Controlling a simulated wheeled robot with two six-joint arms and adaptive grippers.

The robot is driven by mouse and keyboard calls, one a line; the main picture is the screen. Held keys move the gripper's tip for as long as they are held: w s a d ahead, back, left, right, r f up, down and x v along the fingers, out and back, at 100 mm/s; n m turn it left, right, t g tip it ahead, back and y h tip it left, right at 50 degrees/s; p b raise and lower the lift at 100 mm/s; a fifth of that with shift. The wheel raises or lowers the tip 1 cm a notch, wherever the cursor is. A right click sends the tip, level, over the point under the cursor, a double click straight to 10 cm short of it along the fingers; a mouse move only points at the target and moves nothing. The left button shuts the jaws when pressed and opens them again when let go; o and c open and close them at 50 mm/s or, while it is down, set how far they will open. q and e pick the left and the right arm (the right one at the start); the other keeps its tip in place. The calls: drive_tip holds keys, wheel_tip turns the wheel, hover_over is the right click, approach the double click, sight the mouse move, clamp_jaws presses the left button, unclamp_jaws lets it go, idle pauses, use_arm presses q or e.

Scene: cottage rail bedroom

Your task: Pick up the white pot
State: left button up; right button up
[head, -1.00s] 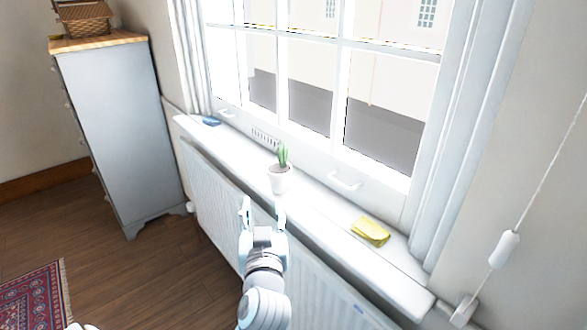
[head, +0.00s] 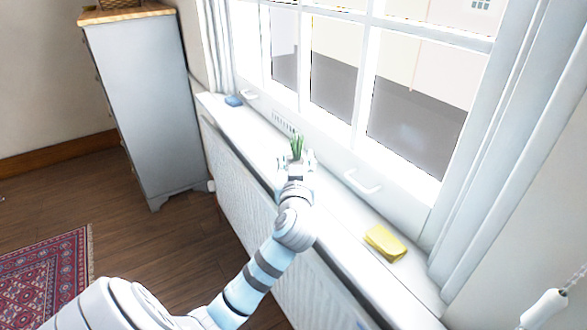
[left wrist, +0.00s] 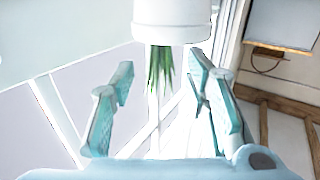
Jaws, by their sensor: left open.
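The white pot (left wrist: 172,22) holds a green plant (head: 297,146) and stands on the white windowsill. In the head view my left gripper (head: 296,162) is at the pot and hides most of it, with the leaves showing above. In the left wrist view the picture is upside down: the pot is at the top, with the leaves (left wrist: 160,68) hanging down between the fingers. The left gripper (left wrist: 161,75) is open, with the pot just ahead of its fingertips. I cannot tell whether a finger touches it. My right gripper is out of view.
A folded yellow cloth (head: 385,242) lies on the sill (head: 345,210) to the right. A small blue thing (head: 234,101) lies at its far left end. The window and its handle (head: 362,183) are behind, a radiator (head: 243,178) below. A grey dresser (head: 145,100) stands left.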

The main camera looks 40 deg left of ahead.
sight(297, 151)
use_arm(q)
drive_tip(key=x, duration=0.4)
drive_tip(key=shift+w+a, duration=0.1)
drive_tip(key=shift+a, duration=0.05)
clamp_jaws()
